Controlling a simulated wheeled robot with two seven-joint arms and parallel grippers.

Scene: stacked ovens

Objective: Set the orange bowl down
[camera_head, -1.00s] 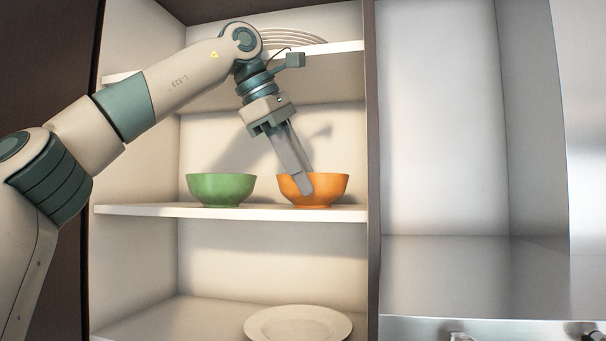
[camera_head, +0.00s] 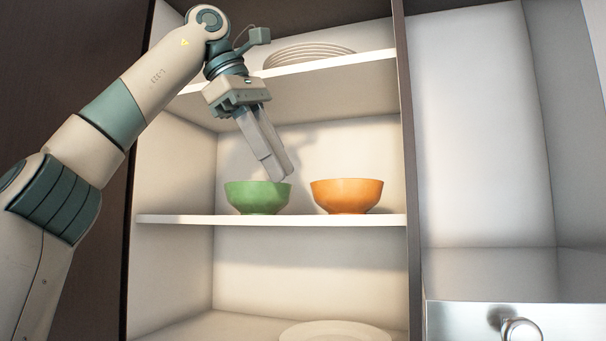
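The orange bowl (camera_head: 347,196) stands upright on the middle shelf (camera_head: 300,219), near its right end. The green bowl (camera_head: 257,197) stands to its left on the same shelf, with a gap between them. My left gripper (camera_head: 280,174) is in front of or above the green bowl's right rim, up and left of the orange bowl and apart from it. It holds nothing that I can see. Its fingers overlap in this view, so their gap cannot be judged. My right gripper is not in view.
A stack of plates (camera_head: 305,53) lies on the upper shelf above my gripper. A white plate (camera_head: 335,332) lies below. The cabinet's right wall (camera_head: 408,150) is close to the orange bowl.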

